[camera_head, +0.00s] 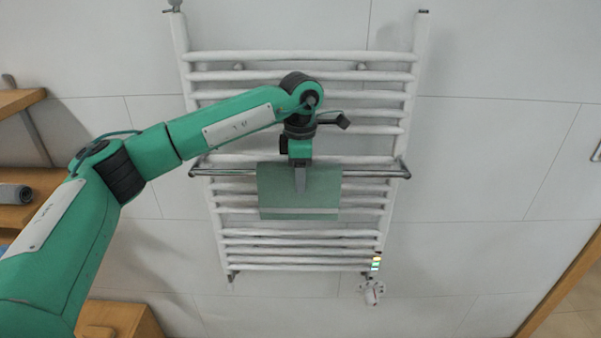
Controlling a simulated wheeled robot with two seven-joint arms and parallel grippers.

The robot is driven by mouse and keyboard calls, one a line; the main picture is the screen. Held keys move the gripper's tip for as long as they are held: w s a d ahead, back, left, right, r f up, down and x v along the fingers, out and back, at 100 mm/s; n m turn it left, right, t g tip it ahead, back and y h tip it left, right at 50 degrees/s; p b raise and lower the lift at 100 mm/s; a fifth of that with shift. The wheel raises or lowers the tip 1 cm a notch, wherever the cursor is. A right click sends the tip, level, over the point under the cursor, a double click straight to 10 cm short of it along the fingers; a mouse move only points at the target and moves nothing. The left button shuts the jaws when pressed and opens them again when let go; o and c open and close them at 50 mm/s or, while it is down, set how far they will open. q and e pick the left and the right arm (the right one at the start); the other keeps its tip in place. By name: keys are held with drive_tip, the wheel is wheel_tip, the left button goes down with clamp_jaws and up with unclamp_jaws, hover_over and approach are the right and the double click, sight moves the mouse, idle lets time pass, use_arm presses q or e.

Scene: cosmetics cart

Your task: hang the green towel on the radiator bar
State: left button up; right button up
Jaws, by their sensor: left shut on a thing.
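The green towel (322,190) hangs flat in front of the white radiator, with a pale stripe near its lower edge. Its top edge is level with the chrome radiator bar (225,173), which shows on both sides of it. I cannot tell whether the towel is folded over the bar or only in front of it. My left gripper (299,181) points down and is shut on the towel at its upper middle. My right gripper is not in view.
The white radiator (232,240) has several horizontal rungs and is fixed to a tiled wall. A valve (372,288) sits at its lower right. Wooden shelves (30,180) with a rolled grey item (15,194) stand at the left. The space right of the radiator is clear.

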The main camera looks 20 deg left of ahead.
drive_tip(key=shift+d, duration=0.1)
use_arm(q)
drive_tip(key=o, duration=0.9)
drive_tip(key=shift+o, duration=1.2)
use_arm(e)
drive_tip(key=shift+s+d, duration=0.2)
